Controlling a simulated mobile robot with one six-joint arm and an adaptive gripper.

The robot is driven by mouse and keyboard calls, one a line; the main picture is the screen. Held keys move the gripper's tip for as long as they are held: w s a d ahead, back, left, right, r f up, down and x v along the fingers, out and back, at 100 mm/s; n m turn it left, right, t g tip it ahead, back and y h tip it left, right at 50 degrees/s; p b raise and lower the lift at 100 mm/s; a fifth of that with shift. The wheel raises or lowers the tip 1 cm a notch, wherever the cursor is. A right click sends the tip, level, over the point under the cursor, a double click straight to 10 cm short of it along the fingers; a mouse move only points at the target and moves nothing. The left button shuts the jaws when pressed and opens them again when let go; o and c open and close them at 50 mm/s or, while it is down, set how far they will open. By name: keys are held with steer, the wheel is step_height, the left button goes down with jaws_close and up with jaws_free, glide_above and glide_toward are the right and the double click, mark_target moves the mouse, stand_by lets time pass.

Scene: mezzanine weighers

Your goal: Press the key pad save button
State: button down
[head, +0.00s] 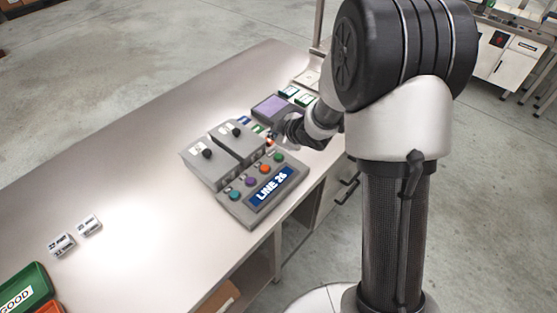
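A grey control panel (228,210) with a "LINE 26" label (272,187) sits near the front edge of the table. A row of round teal, purple, orange and green buttons runs along it. Behind it are a purple-screened device (270,106) and small blue and green keys (243,120) partly hidden by my arm. Which of these is the key pad save button I cannot tell; no "save" lettering is readable. My gripper (273,138) is low beside these keys, just behind the panel. It is small and dark, so its fingers and any contact are unclear.
Two grey boxes with black knobs (207,153) stand directly behind the panel. Small green-and-white items (304,99) lie beyond the screen. Two small labelled blocks (62,245) and a green "GOOD" tray (30,285) are at the left. The table's middle left is clear.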

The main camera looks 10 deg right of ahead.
mark_target(276, 157)
steer(key=shift+f+b, duration=2.2)
steer(key=shift+f, duration=0.6)
steer(key=shift+f, duration=0.1)
steer(key=shift+f+b, duration=0.3)
steer(key=shift+f+b, duration=0.4)
steer(key=shift+f, duration=0.1)
steer(key=shift+r, duration=0.1)
steer(key=shift+r+p, duration=0.8)
steer(key=shift+p, duration=0.1)
step_height(276, 157, up, 5)
steer(key=p, duration=0.5)
steer(key=shift+r, duration=0.1)
